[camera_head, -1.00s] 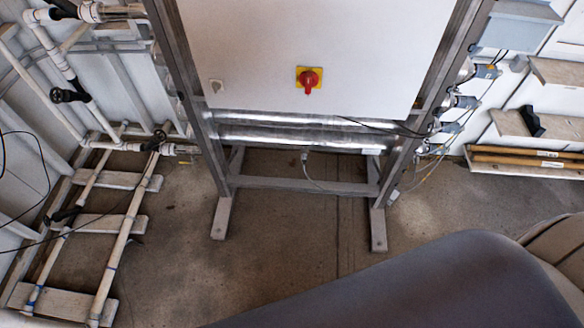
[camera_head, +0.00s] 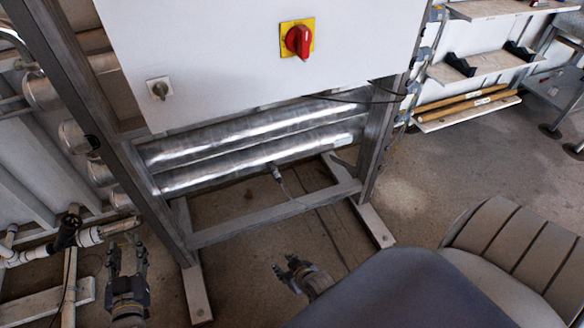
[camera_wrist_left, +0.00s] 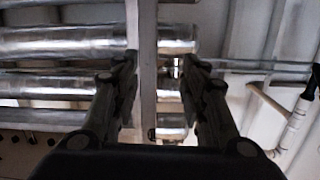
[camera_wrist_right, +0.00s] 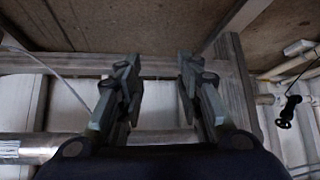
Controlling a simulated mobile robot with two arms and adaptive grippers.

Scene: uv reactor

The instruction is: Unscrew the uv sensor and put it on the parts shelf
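The likely uv sensor (camera_head: 277,172) is a small dark fitting with a cable, under the lower of the shiny steel tubes (camera_head: 250,158). My left gripper (camera_head: 127,258) is low at the left, beside the frame's left leg, open and empty. My right gripper (camera_head: 288,270) is open and empty, below and in front of the sensor and apart from it. Both wrist views show spread fingers, left (camera_wrist_left: 160,65) and right (camera_wrist_right: 158,68), with nothing between them. I cannot make out the sensor in either wrist view. Wall shelves (camera_head: 490,68) stand at the right; which is the parts shelf is unclear.
A white cabinet (camera_head: 210,55) with a red rotary switch (camera_head: 298,40) hangs above the tubes on a steel frame (camera_head: 270,215). Two black holders sit on the middle shelf; wooden poles (camera_head: 465,104) lie on the lower one. White pipes (camera_head: 105,229) are at left.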

